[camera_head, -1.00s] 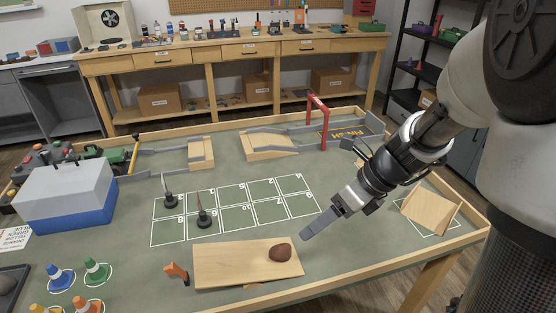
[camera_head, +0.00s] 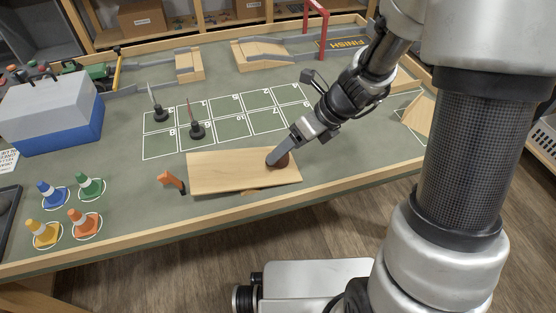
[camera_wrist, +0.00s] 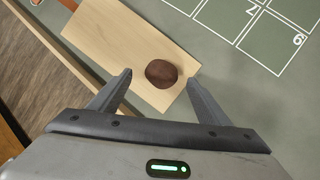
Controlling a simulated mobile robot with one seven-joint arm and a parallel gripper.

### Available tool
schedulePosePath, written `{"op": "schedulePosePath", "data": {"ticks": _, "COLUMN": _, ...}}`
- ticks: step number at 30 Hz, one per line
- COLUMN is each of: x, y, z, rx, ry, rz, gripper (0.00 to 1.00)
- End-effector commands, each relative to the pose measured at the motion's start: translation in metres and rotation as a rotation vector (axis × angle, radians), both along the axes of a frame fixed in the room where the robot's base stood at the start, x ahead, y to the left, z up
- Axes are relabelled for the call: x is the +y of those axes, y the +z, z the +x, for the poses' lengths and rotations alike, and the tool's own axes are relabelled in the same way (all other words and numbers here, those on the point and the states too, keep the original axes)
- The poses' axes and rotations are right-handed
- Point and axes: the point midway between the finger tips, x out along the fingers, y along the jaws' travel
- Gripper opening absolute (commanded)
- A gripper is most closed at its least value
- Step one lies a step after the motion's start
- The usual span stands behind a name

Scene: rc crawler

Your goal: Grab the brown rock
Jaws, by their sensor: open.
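The brown rock (camera_head: 281,161) lies on the right part of a light wooden board (camera_head: 225,172) near the table's front edge. In the wrist view the rock (camera_wrist: 161,73) is round and dark brown, on the board (camera_wrist: 105,35) close to its edge. My gripper (camera_head: 274,160) reaches down over the rock in the head view, and a finger covers part of it. In the wrist view my gripper (camera_wrist: 158,76) is open, with the rock between and slightly beyond the two fingertips. I cannot tell whether a finger touches it.
Several cones, such as the blue one (camera_head: 52,194), stand at the left. A numbered grid (camera_head: 235,120) holds two thin dark-based markers. The table's wooden front rim (camera_head: 350,181) runs close by.

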Motion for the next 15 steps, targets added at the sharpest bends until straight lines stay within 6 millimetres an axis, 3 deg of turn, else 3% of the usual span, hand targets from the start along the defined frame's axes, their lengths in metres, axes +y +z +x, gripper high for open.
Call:
{"op": "schedulePosePath", "data": {"ticks": 1, "x": 0.004, "y": -0.012, "z": 0.003, "rx": 0.001, "ry": 0.002, "rz": 0.001, "gripper": 0.7}}
{"op": "schedulePosePath", "data": {"ticks": 6, "x": 0.015, "y": -0.031, "z": 0.008, "rx": 0.001, "ry": 0.001, "rz": 0.0, "gripper": 0.7}}
{"op": "schedulePosePath", "data": {"ticks": 13, "x": 0.017, "y": -0.031, "z": 0.009, "rx": 0.001, "ry": 0.0, "rz": 0.001, "gripper": 0.7}}
{"op": "schedulePosePath", "data": {"ticks": 15, "x": 0.017, "y": -0.031, "z": 0.009, "rx": 0.001, "ry": 0.0, "rz": 0.001, "gripper": 0.62}}
